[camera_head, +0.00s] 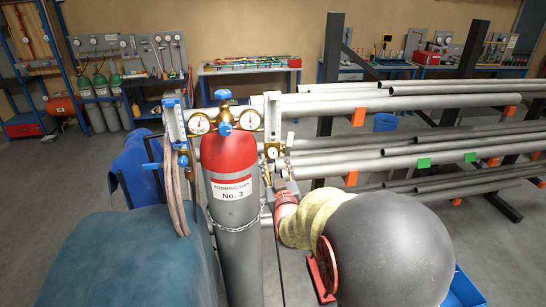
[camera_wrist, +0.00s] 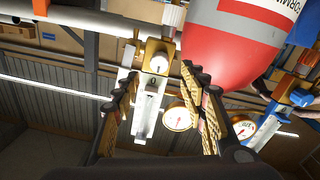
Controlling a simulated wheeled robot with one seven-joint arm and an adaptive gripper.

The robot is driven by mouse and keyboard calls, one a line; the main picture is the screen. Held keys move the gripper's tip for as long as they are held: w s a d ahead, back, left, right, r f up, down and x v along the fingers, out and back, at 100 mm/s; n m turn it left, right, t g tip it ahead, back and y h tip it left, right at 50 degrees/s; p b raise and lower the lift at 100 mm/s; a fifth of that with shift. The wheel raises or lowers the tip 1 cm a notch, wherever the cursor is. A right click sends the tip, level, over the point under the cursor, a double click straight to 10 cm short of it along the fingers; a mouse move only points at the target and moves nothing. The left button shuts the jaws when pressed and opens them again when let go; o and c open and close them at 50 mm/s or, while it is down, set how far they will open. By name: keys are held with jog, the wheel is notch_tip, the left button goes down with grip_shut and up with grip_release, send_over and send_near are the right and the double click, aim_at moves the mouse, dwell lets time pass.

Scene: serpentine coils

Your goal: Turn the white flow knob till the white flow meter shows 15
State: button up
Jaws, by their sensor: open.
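In the wrist view, which is upside down, the white flow knob (camera_wrist: 158,63) sits on a brass block. The white flow meter (camera_wrist: 148,108) joins this block; its reading is too small to tell. My gripper (camera_wrist: 160,80) is open, its fingertips to either side of the knob in the picture. I cannot tell whether they touch it or how far away it is. In the head view, the meter (camera_head: 272,112) stands right of the gas cylinder (camera_head: 238,235), with the small white knob (camera_head: 273,153) below it.
A second flow meter (camera_head: 172,120) with a blue knob (camera_head: 183,160) stands left of the cylinder. Two round gauges and a blue regulator knob (camera_head: 223,95) are between the meters. Pipe racks (camera_head: 430,155) extend right. A large dark round shape fills the lower right.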

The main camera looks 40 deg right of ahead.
aim_at(273, 155)
jog(key=shift+p+x, duration=0.3)
jog(key=shift+x, duration=3.15)
jog(key=shift+c, duration=0.2)
grip_shut()
